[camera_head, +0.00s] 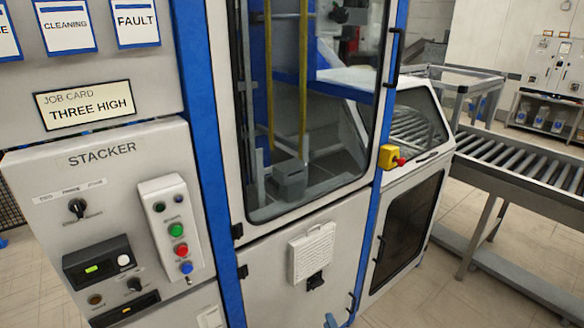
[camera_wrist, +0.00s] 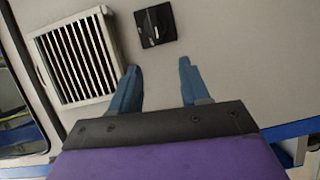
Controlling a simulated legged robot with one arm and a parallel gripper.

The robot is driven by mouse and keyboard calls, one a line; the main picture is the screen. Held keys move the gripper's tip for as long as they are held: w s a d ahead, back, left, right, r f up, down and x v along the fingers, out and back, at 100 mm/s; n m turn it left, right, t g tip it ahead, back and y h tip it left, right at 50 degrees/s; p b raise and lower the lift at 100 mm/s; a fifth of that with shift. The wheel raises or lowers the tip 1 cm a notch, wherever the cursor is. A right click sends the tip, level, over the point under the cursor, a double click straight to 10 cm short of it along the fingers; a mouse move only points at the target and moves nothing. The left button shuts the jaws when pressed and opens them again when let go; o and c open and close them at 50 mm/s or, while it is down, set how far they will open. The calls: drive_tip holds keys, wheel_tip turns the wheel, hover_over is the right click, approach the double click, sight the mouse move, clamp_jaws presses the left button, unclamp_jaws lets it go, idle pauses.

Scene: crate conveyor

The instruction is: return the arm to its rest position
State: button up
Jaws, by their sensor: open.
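My gripper (camera_wrist: 158,85) shows in the wrist view with its two blue fingers apart and nothing between them. It faces the light grey lower panel of the machine (camera_wrist: 225,40). A black latch (camera_wrist: 155,25) on that panel lies just beyond the fingertips, and a white vent grille (camera_wrist: 75,58) lies to their left. In the head view, only a small blue-grey tip of my gripper (camera_head: 331,320) shows at the bottom edge, below the grille. The rest of my arm is out of that view.
The stacker control panel (camera_head: 120,215) with buttons and knobs stands at the left. The machine's glazed door (camera_head: 310,110) is shut. A yellow switch with a red knob (camera_head: 391,158) juts out at its right. A roller conveyor (camera_head: 525,172) runs off to the right above open floor.

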drive_tip(key=w+a+r+m+g+h, duration=0.1)
drive_tip(key=w+a+r+m+g, duration=0.45)
drive_tip(key=r, duration=0.75)
drive_tip(key=s+a+r+m+g, duration=0.2)
drive_tip(key=s+r, duration=0.2)
drive_tip(key=r, duration=0.4)
drive_tip(key=s+a+r+m+g, duration=0.2)
drive_tip(key=s+r+m, duration=0.1)
drive_tip(key=r, duration=0.4)
drive_tip(key=s+d+r+m+g+h, duration=0.1)
drive_tip(key=s+r, duration=0.5)
drive_tip(key=s, duration=0.9)
drive_tip(key=s+d+r+m+g, duration=0.4)
drive_tip(key=s+r+m+g, duration=0.1)
drive_tip(key=s, duration=1.1)
drive_tip(key=s+d+r+m+g+h, duration=0.1)
drive_tip(key=s+d+r+m+g, duration=0.2)
drive_tip(key=s+r, duration=0.4)
drive_tip(key=s, duration=0.9)
drive_tip(key=shift+s+h, duration=0.15)
drive_tip(key=shift+h, duration=0.15)
